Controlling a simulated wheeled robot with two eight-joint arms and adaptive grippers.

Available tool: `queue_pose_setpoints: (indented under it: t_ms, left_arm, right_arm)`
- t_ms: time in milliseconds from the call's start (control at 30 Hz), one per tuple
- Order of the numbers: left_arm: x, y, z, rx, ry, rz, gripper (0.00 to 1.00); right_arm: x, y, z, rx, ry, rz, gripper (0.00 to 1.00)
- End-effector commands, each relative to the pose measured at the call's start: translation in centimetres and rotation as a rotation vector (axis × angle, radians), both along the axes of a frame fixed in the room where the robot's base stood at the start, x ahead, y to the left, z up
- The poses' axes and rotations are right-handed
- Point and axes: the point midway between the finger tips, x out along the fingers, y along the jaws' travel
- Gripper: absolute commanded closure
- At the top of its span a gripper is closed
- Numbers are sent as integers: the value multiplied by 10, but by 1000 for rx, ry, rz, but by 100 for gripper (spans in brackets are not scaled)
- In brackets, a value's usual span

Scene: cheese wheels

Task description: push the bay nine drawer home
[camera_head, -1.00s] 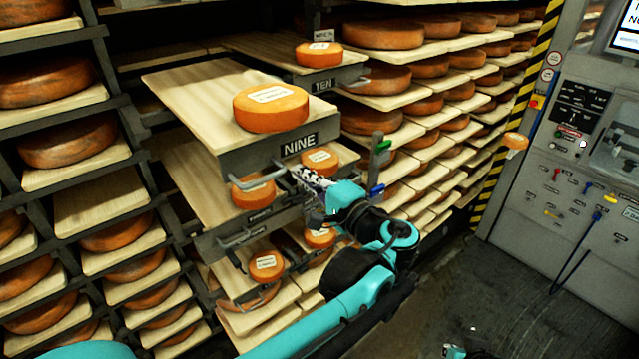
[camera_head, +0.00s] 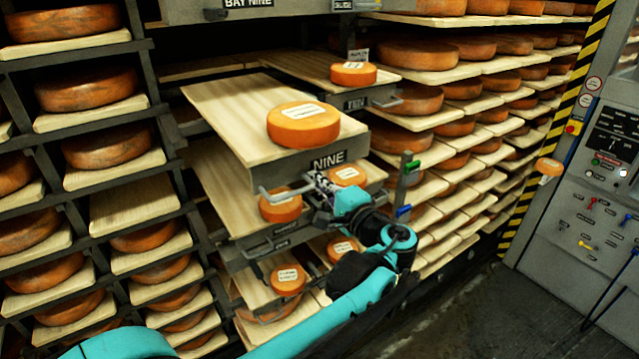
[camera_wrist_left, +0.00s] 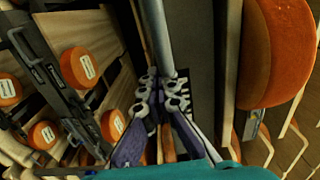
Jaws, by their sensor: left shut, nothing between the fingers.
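The bay nine drawer (camera_head: 245,120) is a pale wooden board with a grey front labelled NINE, and it sticks out of the rack. An orange cheese wheel (camera_head: 303,128) with a white label sits near its front. A grey bar handle (camera_head: 264,190) projects from the drawer front. My left gripper (camera_head: 318,180) is shut and empty, close to the drawer front near the handle's right side. In the left wrist view its fingers (camera_wrist_left: 165,90) are together beside a grey bar; I cannot tell whether they touch it. My right gripper is out of view.
The drawer labelled TEN (camera_head: 355,103) sticks out behind, to the right. More pulled-out drawers with small cheeses (camera_head: 288,279) lie below. A post with green and blue clips (camera_head: 402,187) stands right of my gripper. A control cabinet (camera_head: 590,200) stands at the right, with bare floor before it.

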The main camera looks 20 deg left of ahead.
Motion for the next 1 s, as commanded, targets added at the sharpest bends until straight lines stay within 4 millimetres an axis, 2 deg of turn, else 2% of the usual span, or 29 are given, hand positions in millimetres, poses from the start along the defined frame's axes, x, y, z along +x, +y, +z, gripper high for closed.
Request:
queue_pose_setpoints:
  t_ms: [267, 700, 1000]
  left_arm:
    - [35, 48, -1, 0, 0, 8, 100]
    - [109, 143, -1, 0, 0, 5, 100]
    - [148, 191, 0, 0, 0, 3, 100]
  right_arm:
    - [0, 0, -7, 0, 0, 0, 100]
    - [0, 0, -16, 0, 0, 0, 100]
    - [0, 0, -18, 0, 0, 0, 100]
